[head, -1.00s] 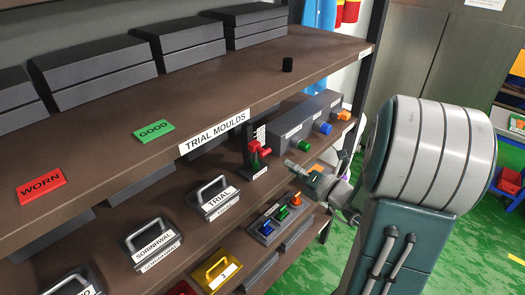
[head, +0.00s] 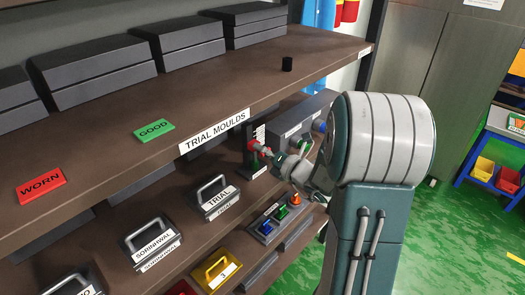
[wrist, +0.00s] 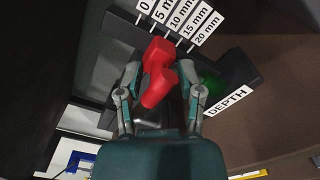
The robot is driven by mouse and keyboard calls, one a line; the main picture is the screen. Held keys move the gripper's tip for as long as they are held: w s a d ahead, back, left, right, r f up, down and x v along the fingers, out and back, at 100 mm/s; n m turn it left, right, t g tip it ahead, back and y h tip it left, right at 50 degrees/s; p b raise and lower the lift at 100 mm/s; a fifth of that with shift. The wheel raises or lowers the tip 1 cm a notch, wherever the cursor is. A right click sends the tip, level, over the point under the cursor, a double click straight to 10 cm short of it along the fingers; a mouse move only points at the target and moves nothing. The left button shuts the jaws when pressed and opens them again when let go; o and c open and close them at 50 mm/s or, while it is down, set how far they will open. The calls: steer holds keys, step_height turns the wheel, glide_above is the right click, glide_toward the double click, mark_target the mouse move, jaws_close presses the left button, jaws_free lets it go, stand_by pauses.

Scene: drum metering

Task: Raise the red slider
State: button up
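The red slider (wrist: 158,72) sits on the dark depth gauge (wrist: 122,27), whose labels run from 0 to 20 mm. In the head view the red slider (head: 254,146) is at the gauge on the shelf under the TRIAL MOULDS sign. My gripper (wrist: 158,75) has one finger on each side of the red slider, and the fingers look apart. Contact on either side is not clear. A green part (wrist: 211,84) shows behind the right finger.
A grey block with a blue knob (head: 320,126) stands to the right, partly behind my arm. A small box with coloured switches (head: 281,212) and the TRIAL mould (head: 220,202) are below. The upper shelf edge (head: 290,96) runs above the gauge.

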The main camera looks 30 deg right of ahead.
mark_target(250, 134)
jaws_close()
steer(key=shift+r, duration=1.85)
steer(key=shift+o, duration=1.9)
jaws_free()
steer(key=v, duration=1.2)
